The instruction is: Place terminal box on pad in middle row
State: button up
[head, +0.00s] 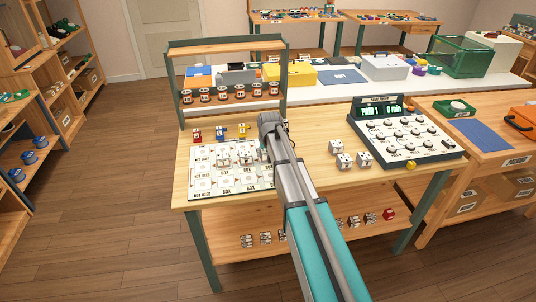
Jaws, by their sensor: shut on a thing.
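My arm reaches over the workbench, and my gripper (265,147) is at its far end, above the right part of the white pad sheet (205,180). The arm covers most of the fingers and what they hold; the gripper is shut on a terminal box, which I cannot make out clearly. The sheet has printed pads in rows, with labels at the left. More white boxes (343,161) stand on bare wood right of my arm.
A phone-test console (405,132) with a lit display stands at the bench's right. A rack (228,105) with several labelled spools stands at the back.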

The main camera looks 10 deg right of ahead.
jog(key=shift+f, duration=0.15)
jog(key=o, duration=1.1)
jog(key=p+v, duration=1.1)
jog(key=v, duration=0.1)
jog(key=shift+r, duration=0.2)
dwell(0.8)
jog(key=s+g, duration=0.3)
jog(key=s, duration=2.2)
jog(key=shift+s+d+f, duration=0.35)
jog(key=shift+f, duration=0.1)
